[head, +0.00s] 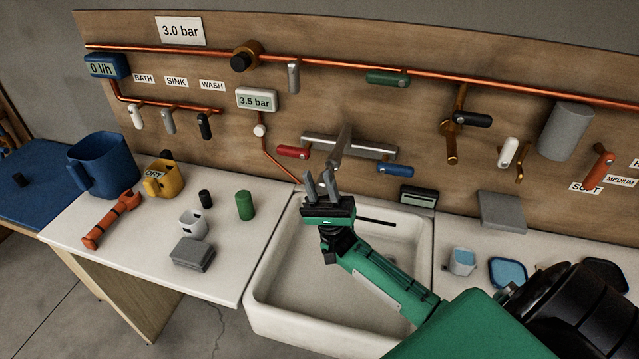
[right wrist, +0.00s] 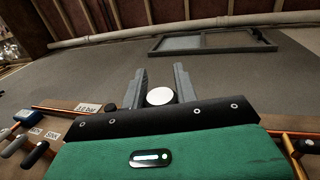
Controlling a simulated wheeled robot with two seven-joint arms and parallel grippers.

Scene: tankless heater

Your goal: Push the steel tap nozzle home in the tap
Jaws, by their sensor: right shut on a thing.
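The tap (head: 349,147) is a steel bar on the wooden wall panel, with a spout reaching out over the sink, a red lever (head: 292,152) on its left and a blue lever (head: 395,170) on its right. My right gripper (head: 322,185) points upward over the sink, just below the spout's end. In the right wrist view its two grey fingers stand either side of a pale round piece (right wrist: 160,96), which I take as the steel tap nozzle. The head view hardly shows the nozzle, so I cannot tell whether it touches the spout. My left gripper is out of view.
The white sink (head: 268,290) lies under my right arm. Copper pipe (head: 400,76) runs along the panel above. Small containers stand right of the sink.

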